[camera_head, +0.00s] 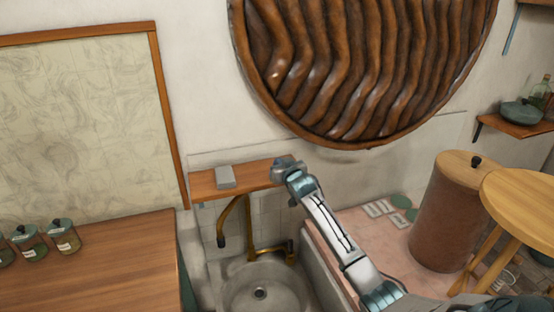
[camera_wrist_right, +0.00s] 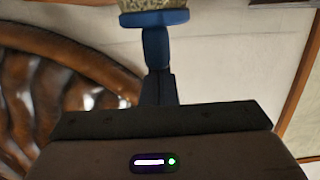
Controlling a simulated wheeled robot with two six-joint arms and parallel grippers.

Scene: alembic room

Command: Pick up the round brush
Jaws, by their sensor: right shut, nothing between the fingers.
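The round brush (camera_wrist_right: 155,18) shows at the top of the right wrist view, with a blue neck and disc and a pale speckled head cut off by the edge. My right gripper (camera_head: 284,163) is at the right end of the wooden wall shelf (camera_head: 255,178). In the right wrist view its dark fingers (camera_wrist_right: 158,88) are shut, in line with the blue neck; I cannot tell whether they touch it. In the head view I cannot make out the brush clearly against the gripper. My left gripper is not in view.
A grey block (camera_head: 225,177) sits on the shelf. Below are a brass tap (camera_head: 248,235) and a stone sink (camera_head: 236,290). A wooden counter (camera_head: 110,265) with jars is at left. A brown barrel (camera_head: 445,220) and round table (camera_head: 525,200) stand at right.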

